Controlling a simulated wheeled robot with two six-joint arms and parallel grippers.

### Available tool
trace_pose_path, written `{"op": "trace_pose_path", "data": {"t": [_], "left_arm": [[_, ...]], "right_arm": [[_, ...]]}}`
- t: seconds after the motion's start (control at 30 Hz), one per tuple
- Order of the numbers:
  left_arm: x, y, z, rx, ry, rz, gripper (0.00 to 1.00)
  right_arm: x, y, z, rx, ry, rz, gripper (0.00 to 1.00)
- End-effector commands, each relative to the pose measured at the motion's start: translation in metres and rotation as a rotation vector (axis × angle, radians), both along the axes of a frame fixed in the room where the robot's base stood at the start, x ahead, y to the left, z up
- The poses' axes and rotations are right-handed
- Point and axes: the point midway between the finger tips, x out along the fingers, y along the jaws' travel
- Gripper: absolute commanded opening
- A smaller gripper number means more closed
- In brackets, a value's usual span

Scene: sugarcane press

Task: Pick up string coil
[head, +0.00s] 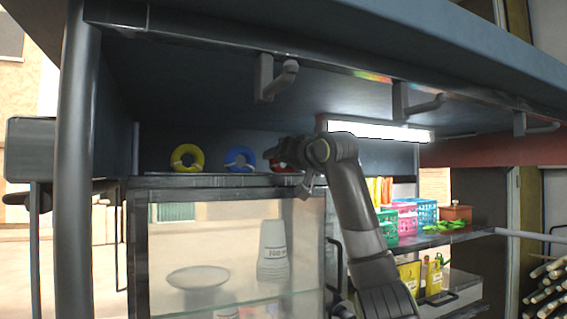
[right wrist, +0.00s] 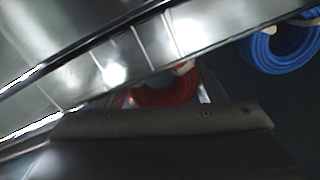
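Three string coils stand in a row on top of the glass-fronted cabinet: a yellow coil (head: 187,149), a blue coil (head: 240,151) and a red coil (head: 291,166). My right gripper (head: 273,157) is at the red coil and hides much of it. In the right wrist view the red coil (right wrist: 163,93) lies between the two fingers (right wrist: 163,97), with a finger close on each side. I cannot tell whether the fingers press on it. The blue coil (right wrist: 283,45) shows at the upper right there. My left gripper is not in view.
The cabinet (head: 138,240) holds stacked cups (head: 273,250) and plates (head: 198,278) behind glass. A canopy with hooks (head: 275,78) and a lit tube (head: 378,130) hangs close above my right arm. Colored baskets (head: 424,211) stand on a shelf to the right.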

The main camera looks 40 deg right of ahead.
Motion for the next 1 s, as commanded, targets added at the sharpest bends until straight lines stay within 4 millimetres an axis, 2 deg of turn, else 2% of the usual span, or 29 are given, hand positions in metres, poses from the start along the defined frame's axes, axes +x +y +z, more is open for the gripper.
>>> {"op": "trace_pose_path", "data": {"t": [0.03,0.13,0.17,0.53,0.73,1.0], "left_arm": [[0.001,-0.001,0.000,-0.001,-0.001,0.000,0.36],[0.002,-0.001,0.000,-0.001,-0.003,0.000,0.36],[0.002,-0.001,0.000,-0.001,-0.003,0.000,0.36],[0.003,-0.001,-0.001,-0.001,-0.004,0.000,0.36],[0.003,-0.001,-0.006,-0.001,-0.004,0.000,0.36],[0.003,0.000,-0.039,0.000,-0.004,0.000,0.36]], "right_arm": [[0.000,0.000,0.000,0.000,0.000,0.000,0.56],[0.000,0.000,0.000,0.000,0.000,0.000,0.42],[0.000,0.000,0.000,0.000,-0.001,0.000,0.41],[0.000,0.000,0.003,0.000,-0.001,0.001,0.41],[-0.001,0.001,0.014,0.001,-0.003,0.002,0.41],[-0.056,-0.028,0.008,-0.001,-0.004,-0.004,0.41]]}}
